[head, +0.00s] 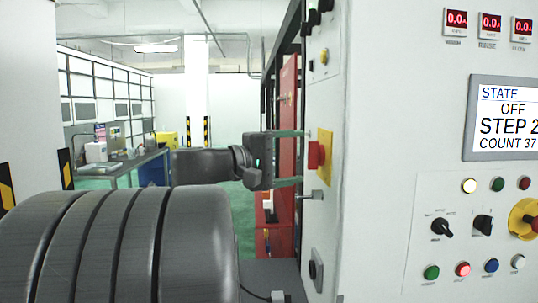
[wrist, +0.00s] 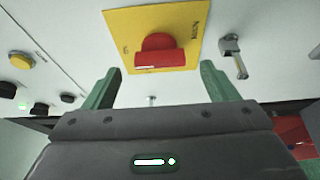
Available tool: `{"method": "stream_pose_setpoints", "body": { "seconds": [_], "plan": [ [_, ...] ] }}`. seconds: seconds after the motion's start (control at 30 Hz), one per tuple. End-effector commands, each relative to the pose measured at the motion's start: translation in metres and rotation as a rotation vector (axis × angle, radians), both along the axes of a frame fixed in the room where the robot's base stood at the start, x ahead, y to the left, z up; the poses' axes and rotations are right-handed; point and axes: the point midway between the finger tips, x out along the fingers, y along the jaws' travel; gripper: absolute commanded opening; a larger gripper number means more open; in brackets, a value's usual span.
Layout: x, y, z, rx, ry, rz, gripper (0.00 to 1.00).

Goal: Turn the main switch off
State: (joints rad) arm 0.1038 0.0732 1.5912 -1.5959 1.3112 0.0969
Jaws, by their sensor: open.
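The main switch is a red rotary handle (head: 315,155) on a yellow plate (head: 325,157) on the side face of the grey cabinet. In the wrist view the red handle (wrist: 160,57) sits at upper centre on its tilted yellow plate (wrist: 195,25). Its bar lies across the picture, with a pale line on it. My gripper (head: 301,158) faces the plate, with its green fingers spread above and below the handle in the head view. In the wrist view the gripper (wrist: 158,82) is open and empty, and its fingertips show to either side of the handle. Contact cannot be told.
A metal latch (head: 311,194) protrudes below the switch, and also shows right of it in the wrist view (wrist: 232,52). The cabinet front has a display (head: 503,118) reading STATE OFF, several buttons and a red emergency stop (head: 531,220). A workbench (head: 118,165) stands far left.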

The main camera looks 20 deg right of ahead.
Motion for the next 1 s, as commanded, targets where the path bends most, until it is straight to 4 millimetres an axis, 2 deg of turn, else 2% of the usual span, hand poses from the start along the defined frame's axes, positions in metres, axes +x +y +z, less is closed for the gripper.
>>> {"method": "stream_pose_setpoints", "body": {
  "seconds": [0.1, 0.3, 0.67, 0.7, 0.9, 0.93, 1.0],
  "plan": [
    [0.002, -0.017, 0.001, 0.0, 0.0, -0.004, 0.8],
    [0.005, -0.033, 0.0, 0.0, 0.001, -0.002, 0.8],
    [0.006, -0.037, 0.0, 0.0, 0.0, 0.0, 0.8],
    [0.006, -0.037, 0.0, 0.0, 0.0, 0.0, 0.78],
    [0.006, -0.037, 0.0, 0.0, 0.0, 0.0, 0.39],
    [0.006, -0.037, 0.0, 0.0, 0.0, 0.0, 0.35],
    [0.006, -0.037, 0.0, 0.0, 0.0, 0.0, 0.35]
  ]
}}
